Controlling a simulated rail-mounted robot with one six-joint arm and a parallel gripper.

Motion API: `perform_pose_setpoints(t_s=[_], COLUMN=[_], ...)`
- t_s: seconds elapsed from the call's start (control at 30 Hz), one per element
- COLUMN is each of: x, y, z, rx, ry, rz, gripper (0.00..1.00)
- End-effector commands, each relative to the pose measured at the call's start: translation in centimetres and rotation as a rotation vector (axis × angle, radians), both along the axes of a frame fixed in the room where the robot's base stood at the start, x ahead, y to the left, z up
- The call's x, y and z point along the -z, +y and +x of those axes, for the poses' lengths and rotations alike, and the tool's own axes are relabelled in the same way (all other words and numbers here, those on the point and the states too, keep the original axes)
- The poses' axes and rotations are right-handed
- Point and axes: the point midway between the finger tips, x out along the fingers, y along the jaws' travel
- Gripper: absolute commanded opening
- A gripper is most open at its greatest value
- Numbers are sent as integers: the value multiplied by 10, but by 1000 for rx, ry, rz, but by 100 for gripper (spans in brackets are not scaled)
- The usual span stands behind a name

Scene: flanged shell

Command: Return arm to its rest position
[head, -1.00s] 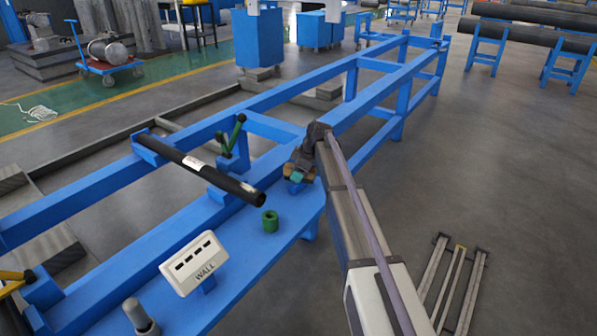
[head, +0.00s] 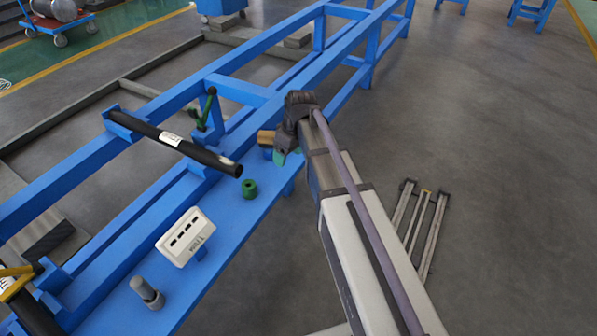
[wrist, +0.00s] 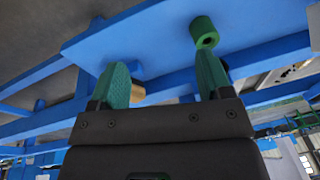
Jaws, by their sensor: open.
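My gripper (head: 283,156) is in the head view at the end of my arm, above the right edge of the blue bench shelf. In the wrist view its two green fingers (wrist: 160,85) stand apart with nothing between them. A green ring-shaped piece (head: 249,188) stands on the blue shelf, left of and below the gripper in the head view. It also shows beyond the right finger in the wrist view (wrist: 204,32). A black tube (head: 170,140) with a white label lies across the blue supports, apart from the gripper.
A white sign with dark slots (head: 186,237) and a grey cylinder (head: 147,292) stand on the blue shelf (head: 222,222). A green clamp handle (head: 207,108) rises behind the tube. Grey bars (head: 420,225) lie on the floor at right. Open floor spreads beyond them.

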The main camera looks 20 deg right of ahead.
Motion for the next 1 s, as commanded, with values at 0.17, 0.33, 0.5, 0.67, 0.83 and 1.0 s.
perform_pose_setpoints(t_s=[0.17,0.33,0.5,0.67,0.83,1.0], x=[3,3,2,-37,-128,-189], y=[7,5,5,5,5,5], z=[-162,-183,-181,-180,-180,-180], rx=[467,598,596,595,594,594], ry=[106,119,120,120,120,119], rz=[-132,-167,-166,-164,-164,-165], gripper=[72,72,72,72,72,72])
